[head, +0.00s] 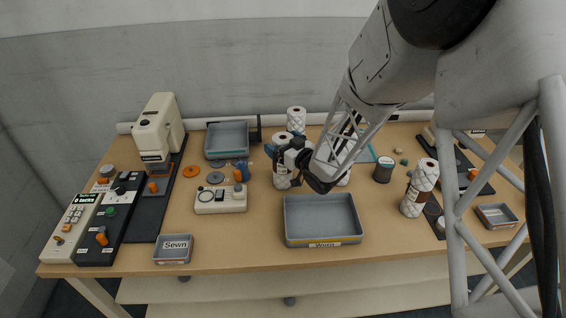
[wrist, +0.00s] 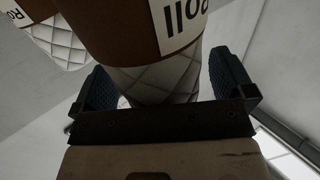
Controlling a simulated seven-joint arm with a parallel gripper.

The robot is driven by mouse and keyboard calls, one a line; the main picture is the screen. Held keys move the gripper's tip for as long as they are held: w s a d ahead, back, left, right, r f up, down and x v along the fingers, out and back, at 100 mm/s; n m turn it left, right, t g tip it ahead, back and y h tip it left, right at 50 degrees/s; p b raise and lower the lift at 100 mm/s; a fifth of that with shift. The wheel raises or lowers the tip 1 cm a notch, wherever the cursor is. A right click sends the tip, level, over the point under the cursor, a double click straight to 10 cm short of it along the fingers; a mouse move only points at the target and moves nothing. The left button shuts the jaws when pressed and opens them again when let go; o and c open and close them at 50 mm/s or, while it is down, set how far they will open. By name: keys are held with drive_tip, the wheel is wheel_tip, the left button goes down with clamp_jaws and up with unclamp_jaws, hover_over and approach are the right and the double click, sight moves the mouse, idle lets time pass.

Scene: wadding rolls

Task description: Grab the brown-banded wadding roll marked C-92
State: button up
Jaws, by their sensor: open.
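A white quilted wadding roll (head: 281,177) stands upright at the middle of the table in the head view. In the wrist view this roll (wrist: 122,32) has a brown band and a white label reading "Roll"; no C-92 mark is legible. My gripper (wrist: 162,82) is open, with one blue finger on each side of the roll. Whether the fingers touch it is unclear. In the head view my gripper (head: 277,149) covers part of the roll. A second banded roll (wrist: 68,45) shows at the wrist view's left edge.
Another roll (head: 296,118) stands behind, one (head: 343,178) is partly hidden by my arm, and one (head: 421,180) stands to the right. A grey tray (head: 289,236) lies in front. A control box (head: 221,199) and a sewing machine (head: 158,130) are to the left.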

drive_tip(key=c, duration=1.2)
drive_tip(key=shift+r, duration=5)
